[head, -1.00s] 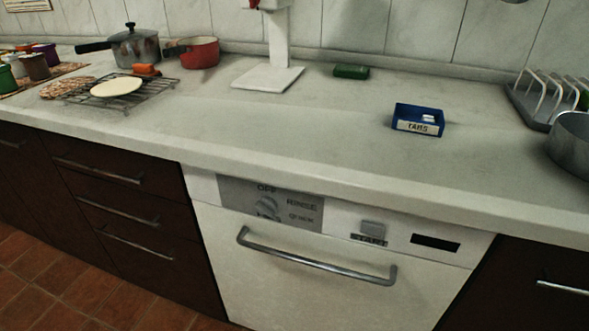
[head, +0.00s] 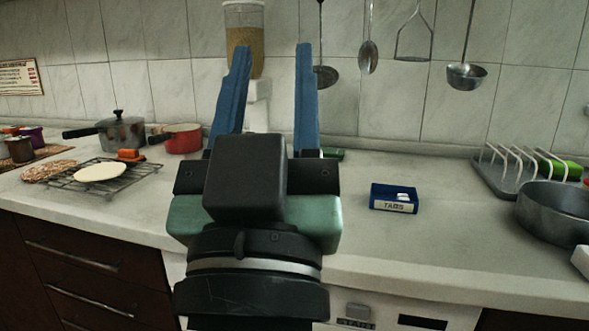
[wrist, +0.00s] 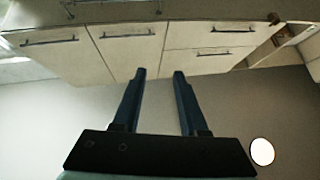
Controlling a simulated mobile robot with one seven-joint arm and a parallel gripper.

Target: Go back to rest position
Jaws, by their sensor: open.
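My gripper (head: 270,62) is raised in the middle of the head view, its two blue fingers pointing up and spread apart. Nothing is between the fingers. In the wrist view my gripper (wrist: 159,73) is also open and empty. It points toward pale cabinet fronts (wrist: 125,52) and a plain surface, with no object close to the fingertips. My gripper hides part of the counter and of the dispenser stand behind it in the head view.
The counter (head: 440,235) holds a blue TABS box (head: 394,207), a grey pan (head: 555,212), a dish rack (head: 497,182), a red pot (head: 182,139), a lidded pot (head: 122,134) and a wire rack (head: 70,180). Utensils, including a ladle (head: 467,76), hang on the tiled wall.

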